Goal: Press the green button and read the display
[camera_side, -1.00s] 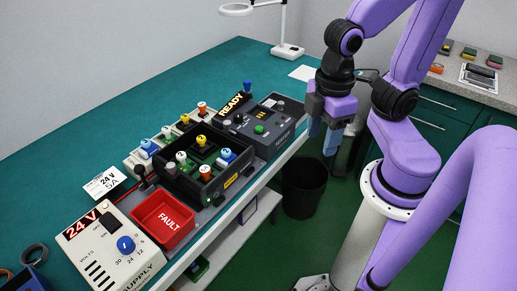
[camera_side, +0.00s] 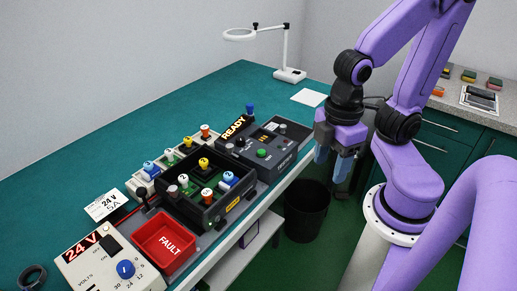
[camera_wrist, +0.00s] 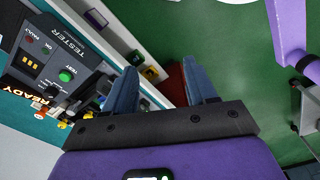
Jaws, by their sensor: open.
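The green button (camera_side: 263,153) is on the dark tester box at the right end of the bench row. It also shows in the wrist view (camera_wrist: 66,75), under the word TEST.
Left of the tester stand a black tray (camera_side: 241,207) of coloured plugs, a red FAULT bin (camera_side: 165,264) and a 24 V supply (camera_side: 100,274). A READY sign (camera_side: 234,127) stands behind. A magnifier lamp (camera_side: 290,74) is farther back. A black waste bin (camera_side: 306,225) is below my gripper.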

